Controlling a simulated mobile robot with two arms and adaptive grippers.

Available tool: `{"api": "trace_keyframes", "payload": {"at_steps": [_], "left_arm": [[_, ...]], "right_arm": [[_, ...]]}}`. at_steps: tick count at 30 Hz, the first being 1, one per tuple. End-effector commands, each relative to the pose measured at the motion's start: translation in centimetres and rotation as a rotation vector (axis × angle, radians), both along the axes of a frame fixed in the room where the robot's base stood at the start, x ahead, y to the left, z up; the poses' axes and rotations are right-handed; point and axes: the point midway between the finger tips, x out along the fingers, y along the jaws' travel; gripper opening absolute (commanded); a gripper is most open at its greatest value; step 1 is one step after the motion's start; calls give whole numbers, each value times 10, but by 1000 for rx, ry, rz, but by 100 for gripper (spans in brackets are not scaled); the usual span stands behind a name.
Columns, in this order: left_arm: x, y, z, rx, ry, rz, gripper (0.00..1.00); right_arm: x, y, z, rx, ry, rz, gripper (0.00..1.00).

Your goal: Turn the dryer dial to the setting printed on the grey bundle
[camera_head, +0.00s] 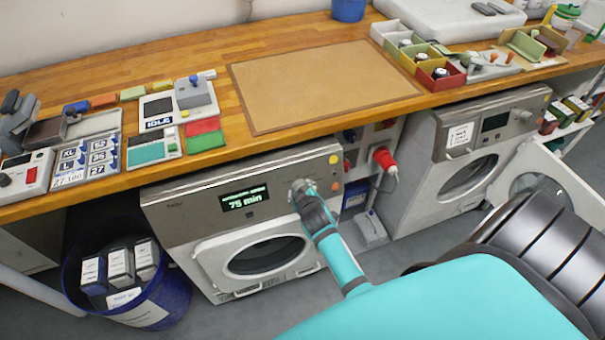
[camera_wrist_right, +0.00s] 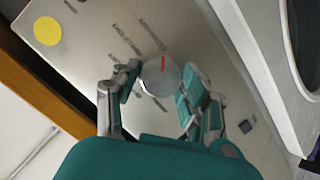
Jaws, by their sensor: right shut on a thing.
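The dryer (camera_head: 180,222) under the counter has a lit display (camera_head: 245,199) reading "75 min"; the smaller line above it is too small to read. My right gripper (camera_head: 306,190) is at the dial on its front panel. In the right wrist view the round grey dial (camera_wrist_right: 161,76) with a red mark lies between the two teal-padded fingers of this gripper (camera_wrist_right: 158,88), which is shut on it. Grey bundles (camera_head: 119,264) with white labels stand in a blue bin at the lower left; their print is unreadable. My left gripper is out of view.
The blue bin (camera_head: 165,300) stands left of the dryer. A second machine (camera_head: 440,150) is to the right, near a white round door (camera_head: 545,180). A brown mat (camera_head: 320,85) lies bare on the wooden counter, with trays and devices on both sides.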

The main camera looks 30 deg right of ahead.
Motion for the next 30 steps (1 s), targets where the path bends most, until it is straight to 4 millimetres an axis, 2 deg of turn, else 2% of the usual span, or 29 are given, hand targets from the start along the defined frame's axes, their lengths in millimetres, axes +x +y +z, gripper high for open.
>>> {"api": "trace_keyframes", "payload": {"at_steps": [11, 12, 17, 26, 30], "left_arm": [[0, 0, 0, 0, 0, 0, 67], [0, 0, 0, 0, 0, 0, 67], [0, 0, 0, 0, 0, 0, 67], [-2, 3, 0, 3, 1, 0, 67], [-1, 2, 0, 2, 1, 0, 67]], "right_arm": [[-1, 0, -2, 7, 3, -3, 11], [-1, 0, -2, 7, 3, -3, 46], [-1, 0, -2, 6, 2, -2, 67], [-2, 1, 0, 4, 0, -1, 67], [-11, 5, 6, 4, 0, -1, 67]]}}
